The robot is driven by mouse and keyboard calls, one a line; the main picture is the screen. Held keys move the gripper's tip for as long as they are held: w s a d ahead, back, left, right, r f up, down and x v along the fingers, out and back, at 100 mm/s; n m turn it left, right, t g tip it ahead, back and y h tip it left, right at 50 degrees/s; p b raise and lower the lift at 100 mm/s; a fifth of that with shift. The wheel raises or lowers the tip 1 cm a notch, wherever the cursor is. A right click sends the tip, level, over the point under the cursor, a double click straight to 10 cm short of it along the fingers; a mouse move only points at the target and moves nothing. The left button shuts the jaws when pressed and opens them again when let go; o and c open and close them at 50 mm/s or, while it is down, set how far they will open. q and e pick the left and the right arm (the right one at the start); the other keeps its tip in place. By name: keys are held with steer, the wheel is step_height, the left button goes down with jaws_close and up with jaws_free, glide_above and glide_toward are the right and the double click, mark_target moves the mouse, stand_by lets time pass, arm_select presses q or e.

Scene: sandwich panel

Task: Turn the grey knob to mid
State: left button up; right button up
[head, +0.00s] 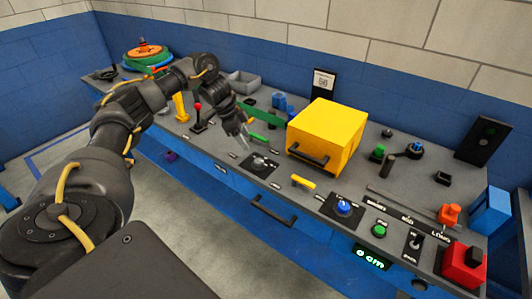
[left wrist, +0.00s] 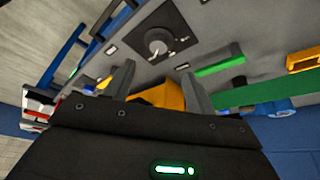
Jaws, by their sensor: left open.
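The grey knob (head: 259,163) sits on a square black plate on the panel top, left of the yellow box. In the left wrist view the round grey knob (left wrist: 158,42) shows on its black plate (left wrist: 138,24) with small white marks around it. Which mark the knob points at is too small to tell. My left gripper (head: 245,141) is just above and left of the knob in the head view. In the left wrist view its two fingers (left wrist: 158,82) are apart, with the knob beyond their tips and not between them. My right gripper is out of view.
A yellow box (head: 325,131) with a dark handle stands right of the knob. A green bar (head: 265,117) lies behind it. A red-topped lever (head: 197,113) stands to the left, a yellow handle (head: 302,182) and a blue knob (head: 343,208) to the right.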

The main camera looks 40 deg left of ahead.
mark_target(259, 161)
arm_select(q)
steer(key=x, duration=0.2)
steer(key=b+x, duration=0.1)
steer(key=x, duration=0.1)
steer(key=shift+s+d+r, duration=0.1)
steer(key=shift+d, duration=0.2)
steer(key=b+x, duration=0.1)
steer(key=x, duration=0.4)
steer(key=shift+f, duration=0.3)
steer(key=shift+w+d+f, duration=0.15)
steer(key=shift+w+f, duration=0.15)
steer(key=shift+f, duration=0.2)
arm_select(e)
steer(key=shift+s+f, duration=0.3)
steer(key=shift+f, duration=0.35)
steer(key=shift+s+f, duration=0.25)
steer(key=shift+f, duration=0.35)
arm_select(q)
steer(key=shift+c, duration=0.4)
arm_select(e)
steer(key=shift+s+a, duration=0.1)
